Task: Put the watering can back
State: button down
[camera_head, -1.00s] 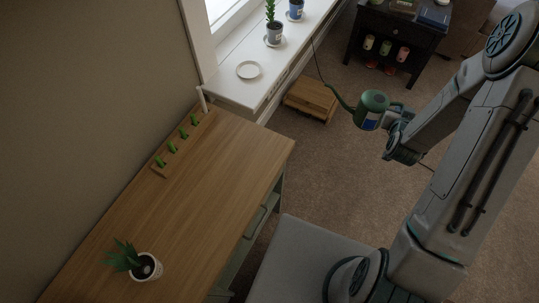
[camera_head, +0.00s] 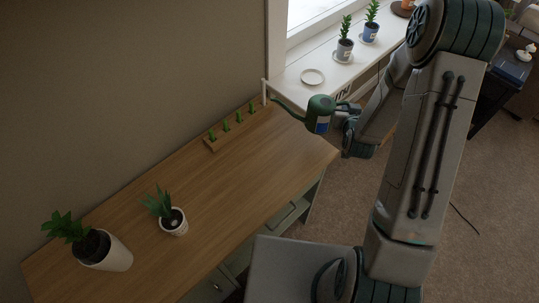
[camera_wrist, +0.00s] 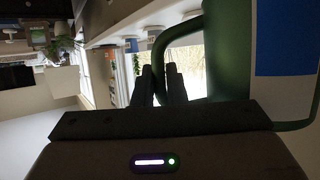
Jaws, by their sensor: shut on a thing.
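The green watering can (camera_head: 320,112) with a blue and white label is held in the air over the far right end of the wooden table (camera_head: 258,160). Its long spout points left toward the wall. My gripper (camera_head: 347,113) is shut on its handle on the right side. In the wrist view the fingers (camera_wrist: 167,84) close around the green handle (camera_wrist: 168,38), and the can's body (camera_wrist: 232,50) fills the right side. The can looks upright in the head view. Most of my fingers are hidden by my wrist there.
A narrow wooden holder (camera_head: 231,130) with several small green plants lies along the table's wall edge. Two potted plants, one white-potted (camera_head: 174,222) and one larger (camera_head: 105,250), stand at the near left. The white windowsill (camera_head: 325,65) carries an empty saucer (camera_head: 313,77) and potted plants. The table's middle is clear.

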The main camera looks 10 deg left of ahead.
aim_at(344, 102)
jog(key=a+r+n+y+b, duration=0.1)
jog(key=y+b, duration=0.1)
jog(key=a+r+n+y+b, duration=0.1)
jog(key=n+b, duration=0.1)
jog(key=shift+s+a+r+y+b, duration=0.1)
jog(key=shift+s+y+b, duration=0.05)
jog(key=shift+y+b, duration=0.25)
jog(key=s+a+n+g+y+b, duration=0.1)
jog(key=s+n+g+y+b, duration=0.2)
jog(key=s+n+y+b, duration=0.3)
jog(key=shift+m+h, duration=0.6)
jog(key=w+a+f, duration=0.1)
jog(key=a+f, duration=0.1)
jog(key=a, duration=0.1)
jog(key=w+a+f+b, duration=0.1)
jog(key=w+a+f, duration=0.1)
jog(key=a, duration=0.1)
jog(key=w+a+f, duration=0.2)
jog(key=a+f, duration=0.1)
jog(key=shift+w+a+b, duration=0.2)
jog(key=shift+w+b, duration=0.05)
jog(key=shift+b, duration=0.1)
jog(key=shift+f, duration=2)
jog(key=shift+f, duration=0.1)
jog(key=c, duration=1.5)
grip_release()
